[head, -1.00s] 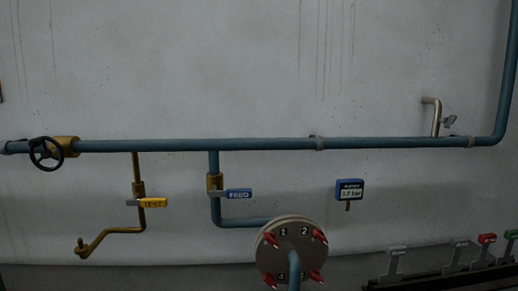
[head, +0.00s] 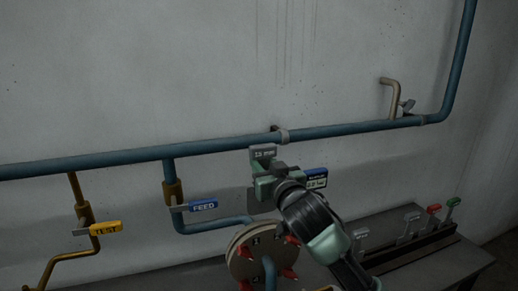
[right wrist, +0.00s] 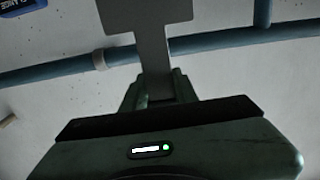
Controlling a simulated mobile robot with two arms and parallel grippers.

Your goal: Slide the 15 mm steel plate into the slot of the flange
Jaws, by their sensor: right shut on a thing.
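My right gripper (head: 266,180) is shut on a grey steel plate (head: 263,153), held up in front of the wall just below the blue pipe. Its small label seems to read 15 mm. In the right wrist view the plate (right wrist: 150,22) stands out from between the fingers, with a wide end and a narrower stem. The round flange (head: 243,258) with red bolts is below and slightly left of the gripper, apart from the plate. A narrow gap seems to show along its edge; its bottom is cut off by the frame. My left gripper is not in view.
A blue pipe (head: 110,159) runs along the wall. The FEED valve (head: 203,205) and the yellow TEST valve (head: 106,228) hang on branches at left. A bench (head: 440,266) at right bears a rack with grey, red (head: 433,209) and green handled pieces.

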